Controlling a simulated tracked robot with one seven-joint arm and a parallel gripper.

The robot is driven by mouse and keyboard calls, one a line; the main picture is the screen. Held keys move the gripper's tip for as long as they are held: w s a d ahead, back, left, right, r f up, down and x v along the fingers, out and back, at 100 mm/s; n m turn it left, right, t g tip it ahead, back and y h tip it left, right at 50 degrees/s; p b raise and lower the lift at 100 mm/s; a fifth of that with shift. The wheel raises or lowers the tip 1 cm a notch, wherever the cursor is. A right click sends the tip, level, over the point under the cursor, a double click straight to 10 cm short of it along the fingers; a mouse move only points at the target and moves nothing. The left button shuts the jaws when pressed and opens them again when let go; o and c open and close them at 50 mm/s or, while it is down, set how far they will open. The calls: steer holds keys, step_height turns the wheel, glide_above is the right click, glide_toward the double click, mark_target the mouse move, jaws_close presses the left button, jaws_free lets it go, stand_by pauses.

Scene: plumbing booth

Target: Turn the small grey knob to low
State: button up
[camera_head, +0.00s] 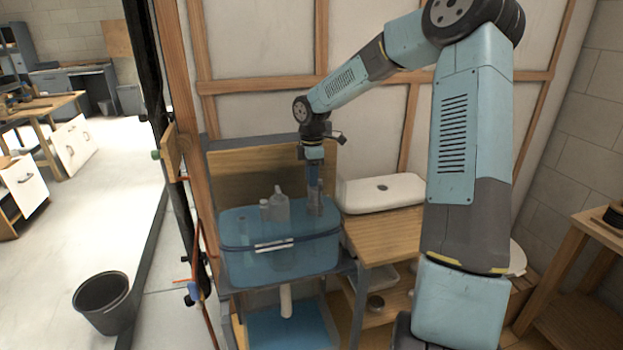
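I cannot make out a small grey knob in the head view; it may be hidden or too small to tell. My gripper (315,190) points down over the right part of a translucent blue tub (255,268), close to its top. The fingertips are small and blurred there, so I cannot tell whether they are open or hold something. A small greenish round part (155,154) sticks out from a wooden board at the left; I cannot tell what it is.
A white basin-like box (381,192) sits on a wooden counter (388,238) to the right. Red pipe (197,230) runs down the left post. A black bucket (103,301) stands on open floor.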

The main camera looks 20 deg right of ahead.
steer(key=shift+f, duration=0.4)
jaws_close()
steer(key=shift+m, duration=0.3)
